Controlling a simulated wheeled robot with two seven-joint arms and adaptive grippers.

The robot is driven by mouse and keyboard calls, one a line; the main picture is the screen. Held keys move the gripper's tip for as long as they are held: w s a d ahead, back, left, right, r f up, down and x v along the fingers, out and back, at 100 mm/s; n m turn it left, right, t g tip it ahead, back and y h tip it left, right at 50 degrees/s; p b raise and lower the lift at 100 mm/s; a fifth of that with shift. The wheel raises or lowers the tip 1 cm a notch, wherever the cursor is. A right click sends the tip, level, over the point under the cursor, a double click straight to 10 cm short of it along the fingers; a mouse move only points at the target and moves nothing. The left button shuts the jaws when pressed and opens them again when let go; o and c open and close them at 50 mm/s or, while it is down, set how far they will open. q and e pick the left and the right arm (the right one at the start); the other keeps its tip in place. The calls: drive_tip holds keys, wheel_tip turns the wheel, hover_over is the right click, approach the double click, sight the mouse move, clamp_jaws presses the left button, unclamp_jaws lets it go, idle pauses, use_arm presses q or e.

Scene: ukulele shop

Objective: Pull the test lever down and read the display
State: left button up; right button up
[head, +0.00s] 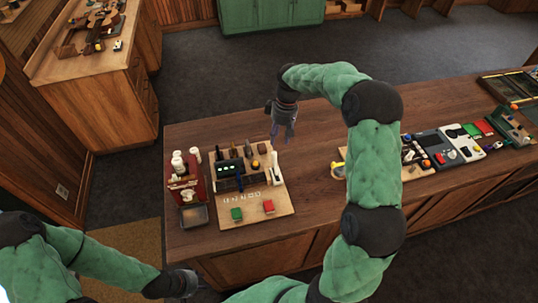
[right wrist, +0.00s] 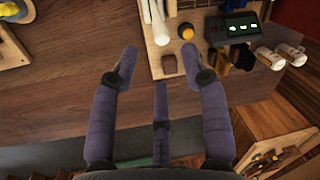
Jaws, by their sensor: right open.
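A wooden board (head: 258,214) on the counter carries a dark display box (head: 228,168) with small lit green marks. My right gripper (head: 281,137) is open and empty, above and behind the board near the white piece, with no clear contact. My left gripper (head: 190,284) is low at the counter's front edge; its fingers are unclear.
An orange knob (right wrist: 187,32) is beside the white piece. Bare counter lies right of the board.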

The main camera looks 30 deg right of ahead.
sight(275, 153)
drive_tip(key=f, duration=0.3)
drive_tip(key=a+f, duration=0.1)
drive_tip(key=f, duration=0.7)
drive_tip(key=shift+w+a+f, duration=0.15)
drive_tip(key=shift+w+a, duration=0.05)
drive_tip(key=shift+a, duration=0.1)
clamp_jaws()
